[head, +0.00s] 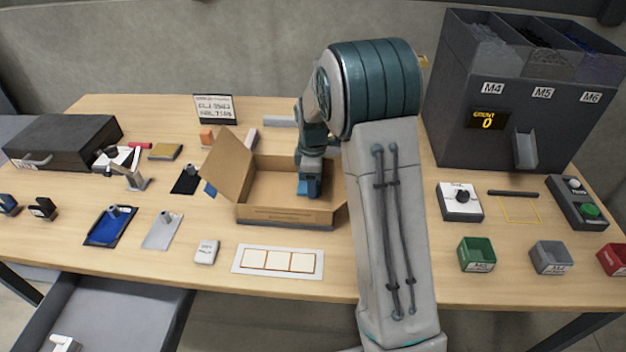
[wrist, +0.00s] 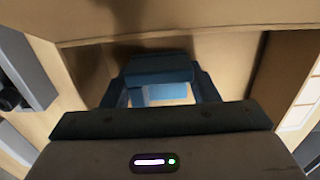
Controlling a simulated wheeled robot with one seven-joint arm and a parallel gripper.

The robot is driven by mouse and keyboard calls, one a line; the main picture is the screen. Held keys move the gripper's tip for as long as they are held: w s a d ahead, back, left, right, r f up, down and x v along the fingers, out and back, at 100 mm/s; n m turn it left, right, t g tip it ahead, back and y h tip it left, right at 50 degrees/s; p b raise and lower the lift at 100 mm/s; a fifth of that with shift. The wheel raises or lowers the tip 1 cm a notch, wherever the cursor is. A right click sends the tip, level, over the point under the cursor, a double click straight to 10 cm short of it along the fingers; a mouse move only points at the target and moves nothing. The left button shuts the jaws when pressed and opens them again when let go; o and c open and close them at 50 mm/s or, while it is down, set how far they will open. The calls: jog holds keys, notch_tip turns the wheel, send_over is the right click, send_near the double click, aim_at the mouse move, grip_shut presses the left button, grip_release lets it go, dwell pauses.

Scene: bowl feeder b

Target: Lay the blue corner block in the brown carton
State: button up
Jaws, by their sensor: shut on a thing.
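The open brown carton (head: 290,213) stands mid-table with a flap raised on its left. My gripper (head: 310,186) reaches down inside the carton, right of its middle. In the wrist view my gripper (wrist: 160,88) is shut on the blue corner block (wrist: 158,74), which sits between the two dark fingers with the carton's cardboard (wrist: 190,28) around it. In the head view the block is hard to tell from the blue fingers. I cannot tell whether the block touches the carton floor.
A dark hopper unit (head: 480,130) stands at the right rear, beyond my arm. A white card with three squares (head: 278,261) lies in front of the carton. Green (head: 477,254) and grey (head: 551,257) bins stand front right. A black case (head: 62,142) is far left.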

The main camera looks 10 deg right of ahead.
jog(key=shift+f, duration=0.15)
jog(key=o, duration=1)
jog(key=shift+c, duration=0.2)
notch_tip(320, 180, up, 11)
jog(key=s+r+m+t, duration=0.1)
jog(key=s+r+m, duration=0.2)
jog(key=s, duration=0.3)
jog(key=s+r+m, duration=0.3)
jog(key=s+m, duration=0.1)
jog(key=s, duration=0.3)
jog(key=s+f+m+t, duration=0.1)
jog(key=s+f+m, duration=0.2)
jog(key=s+m, duration=0.4)
jog(key=s, duration=0.7)
jog(key=shift+s+m+t, duration=0.2)
jog(key=shift+m+t, duration=0.1)
jog(key=shift+t, duration=0.1)
